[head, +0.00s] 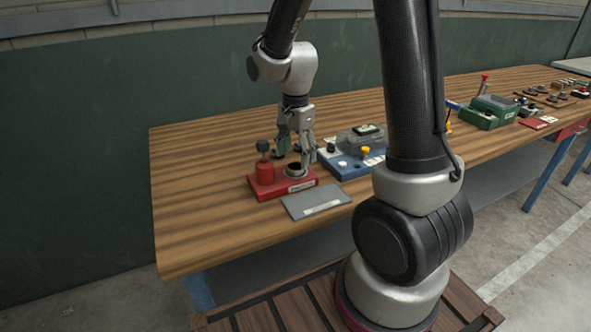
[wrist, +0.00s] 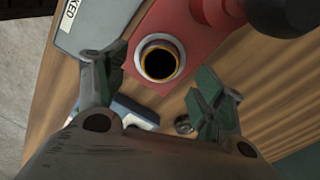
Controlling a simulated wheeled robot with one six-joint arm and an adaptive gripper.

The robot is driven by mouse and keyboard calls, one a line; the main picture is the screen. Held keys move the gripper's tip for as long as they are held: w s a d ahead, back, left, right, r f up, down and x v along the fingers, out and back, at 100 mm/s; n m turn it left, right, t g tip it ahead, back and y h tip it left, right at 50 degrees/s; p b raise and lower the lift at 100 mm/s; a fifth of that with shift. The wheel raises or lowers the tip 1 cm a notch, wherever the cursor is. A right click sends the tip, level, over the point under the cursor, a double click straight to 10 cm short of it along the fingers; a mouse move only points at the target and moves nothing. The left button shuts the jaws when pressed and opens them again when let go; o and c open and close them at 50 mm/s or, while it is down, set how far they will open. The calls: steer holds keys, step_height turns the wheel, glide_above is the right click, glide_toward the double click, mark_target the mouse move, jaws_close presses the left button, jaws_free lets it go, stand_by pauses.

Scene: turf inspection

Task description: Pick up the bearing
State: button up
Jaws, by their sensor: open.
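A silver ring (wrist: 160,58) with a dark centre and a brass-coloured inner edge sits on a red fixture (wrist: 197,44). The ring also shows in the head view (head: 294,169). A small dark round metal piece (wrist: 183,124) lies beyond the fixture, near a blue base. I cannot tell for certain which of the two is the bearing. My gripper (wrist: 160,80) is open and empty, its green-padded fingers apart on either side of the ring in the wrist view. In the head view my gripper (head: 297,152) hangs just above the fixture, partly hiding what is behind.
The fixture carries a red post with a black knob (head: 264,146). A grey labelled plate (head: 315,200) lies in front of it. A blue base (head: 345,163) with a clear box stands to the right. The left end of the wooden table (head: 195,190) is clear.

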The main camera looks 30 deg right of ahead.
mark_target(295, 166)
step_height(295, 166, down, 4)
steer(key=shift+r, duration=0.2)
steer(key=c, duration=1.3)
steer(key=shift+r, duration=0.1)
